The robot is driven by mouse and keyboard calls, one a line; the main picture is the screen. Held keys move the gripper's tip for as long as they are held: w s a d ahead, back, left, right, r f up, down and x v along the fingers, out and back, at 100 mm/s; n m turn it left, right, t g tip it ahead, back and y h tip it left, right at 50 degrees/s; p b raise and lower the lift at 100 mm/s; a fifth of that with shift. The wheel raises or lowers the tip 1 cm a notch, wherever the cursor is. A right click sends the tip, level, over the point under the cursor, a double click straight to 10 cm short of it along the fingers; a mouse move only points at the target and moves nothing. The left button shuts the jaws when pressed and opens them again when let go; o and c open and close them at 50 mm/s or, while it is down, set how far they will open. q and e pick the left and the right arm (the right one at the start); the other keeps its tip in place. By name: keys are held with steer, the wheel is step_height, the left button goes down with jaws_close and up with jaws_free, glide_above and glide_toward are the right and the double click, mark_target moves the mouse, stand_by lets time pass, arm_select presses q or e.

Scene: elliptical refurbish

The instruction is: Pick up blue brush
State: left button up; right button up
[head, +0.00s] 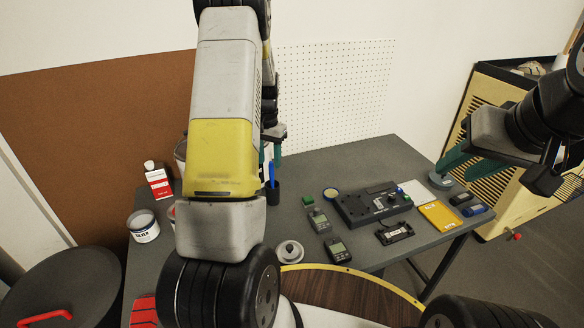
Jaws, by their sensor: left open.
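The blue brush (271,172) shows as a blue handle standing upright in a small dark cup (273,191) on the grey table; its lower part is hidden inside the cup. My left gripper (270,154) is open, with its green fingers just above and around the top of the handle. My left arm hides part of this gripper, and I cannot tell whether a finger touches the brush. My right gripper (452,165) is over the right end of the table, away from the brush, and I cannot clearly see the gap between its green fingers.
The grey table (300,245) holds a black device (372,204), meters (338,249), a yellow pack (440,216) and a round grey lid (290,253). A red-white bottle (158,182) and a can (143,226) stand left. A pegboard wall (335,90) rises behind.

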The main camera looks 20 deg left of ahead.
arm_select(q)
glide_above(272, 188)
steer(key=f, duration=0.6)
steer(key=shift+w+f, duration=0.2)
steer(key=shift+w, duration=0.15)
jaws_close()
